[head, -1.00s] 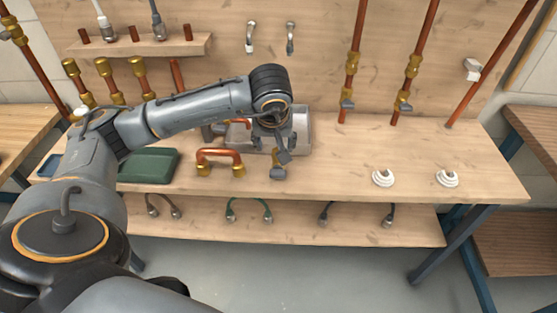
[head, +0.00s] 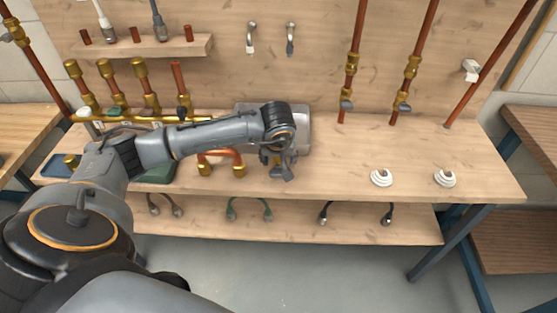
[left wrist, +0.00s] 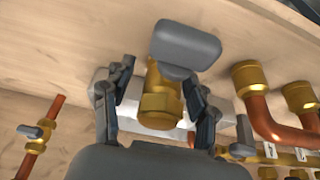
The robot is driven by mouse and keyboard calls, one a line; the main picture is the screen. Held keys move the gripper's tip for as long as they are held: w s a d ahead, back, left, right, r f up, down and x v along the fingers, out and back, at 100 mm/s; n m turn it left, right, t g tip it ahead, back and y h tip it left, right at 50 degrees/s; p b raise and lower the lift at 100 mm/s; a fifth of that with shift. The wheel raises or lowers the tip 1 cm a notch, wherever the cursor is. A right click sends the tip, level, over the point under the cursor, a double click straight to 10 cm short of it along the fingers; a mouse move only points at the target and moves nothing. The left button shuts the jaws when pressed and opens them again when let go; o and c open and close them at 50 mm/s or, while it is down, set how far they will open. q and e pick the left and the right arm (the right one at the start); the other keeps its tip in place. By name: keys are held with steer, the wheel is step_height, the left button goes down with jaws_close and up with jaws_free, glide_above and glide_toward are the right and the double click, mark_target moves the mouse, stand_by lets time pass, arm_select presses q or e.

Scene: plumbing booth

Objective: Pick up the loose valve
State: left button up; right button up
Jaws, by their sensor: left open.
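The loose valve (left wrist: 160,105), a brass body with a grey handle (left wrist: 185,45), stands between the fingers of my left gripper (left wrist: 158,88) in the left wrist view. The fingers are open, one on each side of the brass body. I cannot tell whether either finger touches it. In the head view my left gripper (head: 277,159) is low over the bench, and the grey valve handle (head: 284,173) shows just below it. The brass body is mostly hidden there by the gripper. My right gripper is not in view.
A copper U-pipe with brass ends (head: 238,162) stands just left of the gripper. A metal tray (head: 304,130) lies behind it. Two white fittings (head: 381,178) (head: 445,178) sit to the right, with bare bench (head: 335,165) between. A green tray (head: 155,175) is partly hidden by my arm.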

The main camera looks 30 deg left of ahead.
arm_select(q)
jaws_close()
steer(key=shift+r, duration=0.2)
steer(key=shift+w+r, duration=0.1)
steer(key=shift+r, duration=0.15)
step_height(320, 180, up, 2)
steer(key=shift+r+b, duration=0.25)
steer(key=shift+b, duration=0.4)
steer(key=s+a+r, duration=0.3)
steer(key=s+r, duration=1)
steer(key=r, duration=0.1)
steer(key=shift+s+r+p, duration=0.15)
steer(key=shift+s+p, duration=0.15)
steer(key=shift+s, duration=0.1)
